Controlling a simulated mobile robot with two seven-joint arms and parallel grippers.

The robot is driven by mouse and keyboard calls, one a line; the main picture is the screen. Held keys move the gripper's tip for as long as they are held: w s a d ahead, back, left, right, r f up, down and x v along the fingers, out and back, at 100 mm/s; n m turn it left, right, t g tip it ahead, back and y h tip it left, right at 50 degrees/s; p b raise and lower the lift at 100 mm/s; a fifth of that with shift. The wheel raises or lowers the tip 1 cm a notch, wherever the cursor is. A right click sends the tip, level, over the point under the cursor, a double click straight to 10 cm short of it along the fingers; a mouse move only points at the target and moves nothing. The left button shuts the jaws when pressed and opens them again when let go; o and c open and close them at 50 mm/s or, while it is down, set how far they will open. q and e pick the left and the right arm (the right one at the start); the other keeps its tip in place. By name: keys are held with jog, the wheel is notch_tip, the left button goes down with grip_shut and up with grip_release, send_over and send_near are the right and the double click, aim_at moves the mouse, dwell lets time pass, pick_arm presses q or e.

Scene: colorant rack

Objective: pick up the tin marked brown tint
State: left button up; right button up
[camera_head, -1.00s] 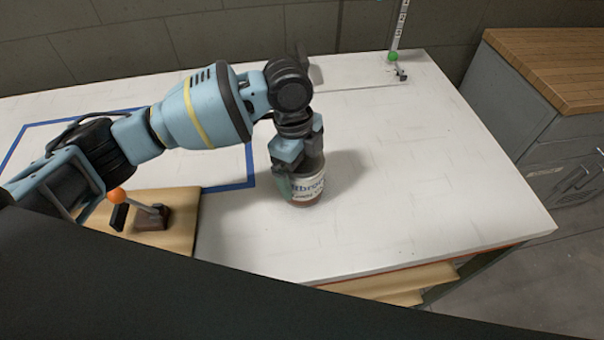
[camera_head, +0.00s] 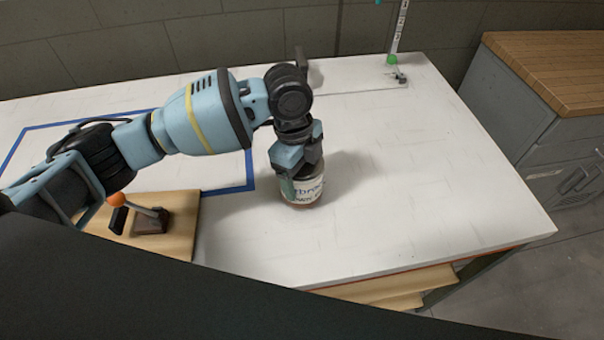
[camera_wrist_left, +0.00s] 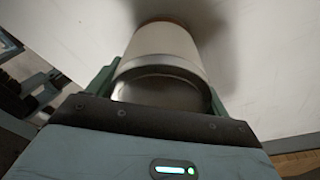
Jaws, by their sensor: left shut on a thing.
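The tin (camera_head: 304,191) is a short round can with a pale label, dark lettering that seems to read "brown", and a brown band at its bottom. It stands roughly upright on or just above the white table; I cannot tell if it touches. My left gripper (camera_head: 298,178) points down from above and is shut on the tin, hiding its upper part. In the left wrist view the tin (camera_wrist_left: 165,60) sits between the two greenish fingers, its metal end facing the camera. My right gripper is not in view.
A wooden board (camera_head: 185,215) with an orange-knobbed lever (camera_head: 148,212) lies left of the tin. A blue tape outline (camera_head: 229,189) marks the table (camera_head: 420,190) behind it. A white upright post (camera_head: 399,30) stands at the back. The table right of the tin is clear.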

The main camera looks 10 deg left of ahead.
pick_arm(q)
jog(key=shift+r, duration=0.2)
notch_tip(320, 180, up, 3)
jog(key=shift+s+a+r, duration=0.1)
jog(key=shift+r, duration=0.1)
jog(key=s+a+r, duration=0.1)
jog(key=s+a, duration=0.9)
jog(key=s, duration=0.1)
jog(key=shift+s+a+r, duration=0.15)
jog(key=shift+s+a, duration=0.1)
jog(key=shift+a, duration=0.15)
